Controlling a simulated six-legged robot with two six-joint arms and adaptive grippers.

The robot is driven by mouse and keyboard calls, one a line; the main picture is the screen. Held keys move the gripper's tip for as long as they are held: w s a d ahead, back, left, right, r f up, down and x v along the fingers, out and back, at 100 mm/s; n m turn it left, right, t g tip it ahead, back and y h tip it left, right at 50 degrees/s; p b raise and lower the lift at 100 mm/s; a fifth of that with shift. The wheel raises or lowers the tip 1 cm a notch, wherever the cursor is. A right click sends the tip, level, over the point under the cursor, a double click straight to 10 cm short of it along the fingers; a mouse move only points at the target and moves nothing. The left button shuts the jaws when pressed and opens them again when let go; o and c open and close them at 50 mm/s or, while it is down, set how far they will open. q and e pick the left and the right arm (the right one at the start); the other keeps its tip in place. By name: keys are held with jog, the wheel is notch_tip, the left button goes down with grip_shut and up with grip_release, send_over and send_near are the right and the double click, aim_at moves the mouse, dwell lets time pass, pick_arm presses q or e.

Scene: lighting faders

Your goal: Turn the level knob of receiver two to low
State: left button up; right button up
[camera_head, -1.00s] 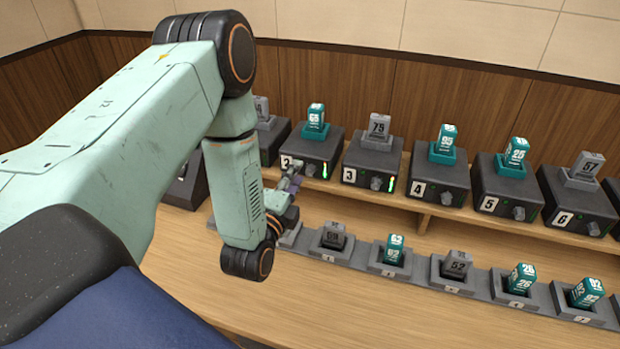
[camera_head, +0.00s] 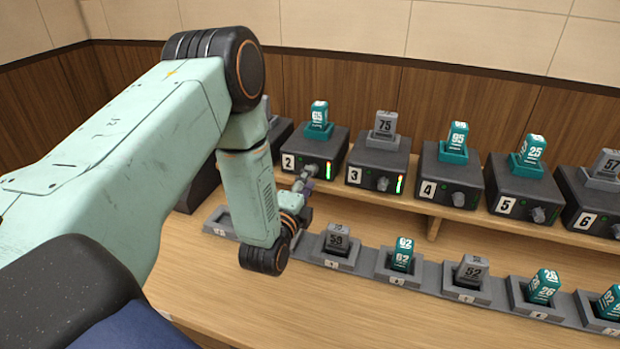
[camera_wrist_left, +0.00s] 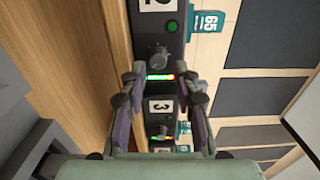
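Receiver two (camera_head: 306,145) is a dark box marked 2, with a lit level bar (camera_head: 329,170) and a teal handset numbered 65 (camera_head: 319,115) in its top. In the left wrist view its grey level knob (camera_wrist_left: 157,55) faces the camera, beside a green light (camera_wrist_left: 172,27). My left gripper (camera_head: 306,183) is just in front of receiver two's front face and partly covers the knob area in the head view. In the left wrist view its two fingers (camera_wrist_left: 163,76) are spread apart with nothing between them. The knob appears slightly beyond the tips. My right gripper is not in view.
Receiver three (camera_head: 377,160), with its own knob and lit bar, stands close to the right. More receivers (camera_head: 452,178) continue along the shelf. Below, a charging row (camera_head: 430,280) holds several packs; its leftmost slot (camera_head: 222,220) is empty. The front of the table is clear.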

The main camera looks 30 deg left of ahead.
pick_arm(q)
jog(key=x, duration=0.2)
jog(key=shift+w+a+f, duration=0.2)
jog(key=shift+w+a, duration=0.05)
jog(key=shift+a, duration=0.1)
jog(key=shift+s+d+r, duration=0.15)
jog(key=shift+d+r, duration=0.05)
jog(key=shift+d, duration=0.05)
jog(key=shift+c, duration=0.7)
jog(key=shift+a, duration=0.1)
grip_shut()
